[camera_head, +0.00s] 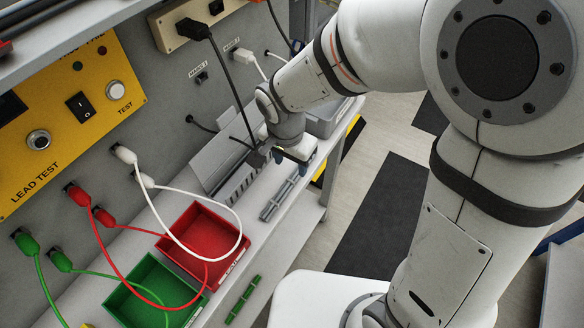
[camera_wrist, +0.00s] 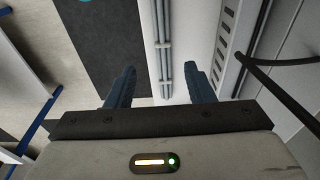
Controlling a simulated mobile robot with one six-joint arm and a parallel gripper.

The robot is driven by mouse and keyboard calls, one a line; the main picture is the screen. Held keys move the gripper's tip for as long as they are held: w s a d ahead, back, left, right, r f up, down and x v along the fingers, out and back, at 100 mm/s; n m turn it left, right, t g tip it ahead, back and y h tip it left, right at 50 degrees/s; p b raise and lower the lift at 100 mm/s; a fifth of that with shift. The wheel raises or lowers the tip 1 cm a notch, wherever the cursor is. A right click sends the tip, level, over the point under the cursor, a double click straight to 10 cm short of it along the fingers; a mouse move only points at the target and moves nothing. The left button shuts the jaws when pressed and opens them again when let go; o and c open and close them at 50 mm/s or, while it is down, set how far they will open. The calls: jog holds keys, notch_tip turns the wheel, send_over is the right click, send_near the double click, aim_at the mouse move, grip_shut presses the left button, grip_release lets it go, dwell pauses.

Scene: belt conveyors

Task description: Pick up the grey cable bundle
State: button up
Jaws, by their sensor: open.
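The grey cable bundle (camera_head: 279,198) lies on the light grey bench shelf, right of the red bin. It is a straight bundle of thin grey rods with ties. In the wrist view the bundle (camera_wrist: 163,40) runs away from me, and its near part shows between my fingers. My gripper (camera_head: 291,163) is above the shelf near the bundle's far end, with its fingers pointing down. In the wrist view my gripper (camera_wrist: 155,85) is open, with two dark blue fingers apart and nothing held between them. I cannot tell its exact height above the bundle.
A red bin (camera_head: 168,246) and a green bin (camera_head: 113,302) stand on the shelf at left. A green bundle (camera_head: 243,300) lies near the front edge. A slotted grey duct (camera_head: 238,187) lies behind the grey bundle. A black cable (camera_wrist: 275,62) hangs close by at right in the wrist view.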

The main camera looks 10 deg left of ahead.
aim_at(290, 181)
jog(key=shift+w+a+f+p, duration=0.1)
jog(key=shift+f+p, duration=0.15)
jog(key=shift+f, duration=1.05)
jog(key=shift+w+d+f+p, duration=0.1)
jog(key=shift+f+p, duration=0.15)
jog(key=shift+f, duration=1.1)
jog(key=shift+w+a+f+p, duration=0.1)
jog(key=shift+f+p, duration=0.15)
jog(key=shift+f, duration=1.05)
grip_shut()
